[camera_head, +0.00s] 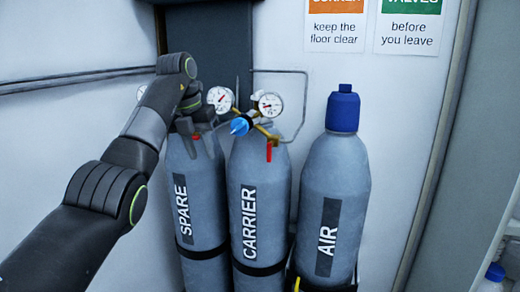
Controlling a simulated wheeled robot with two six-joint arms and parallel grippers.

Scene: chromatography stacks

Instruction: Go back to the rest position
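My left arm comes in from the left, and its gripper (198,143) points down at the top of the SPARE cylinder (203,215). Its dark fingers show in front of the cylinder's neck, with a small red part between them. I cannot tell whether they touch the cylinder or how far apart they are. The valve of the SPARE cylinder is mostly hidden behind the gripper. My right gripper is not in view.
The CARRIER cylinder (258,190) has two gauges, a blue knob (240,126) and a red lever (269,151). The AIR cylinder (340,180) wears a blue cap (343,110). Dark straps hold the cylinders near the wall. Pipes (80,78) run along the left wall.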

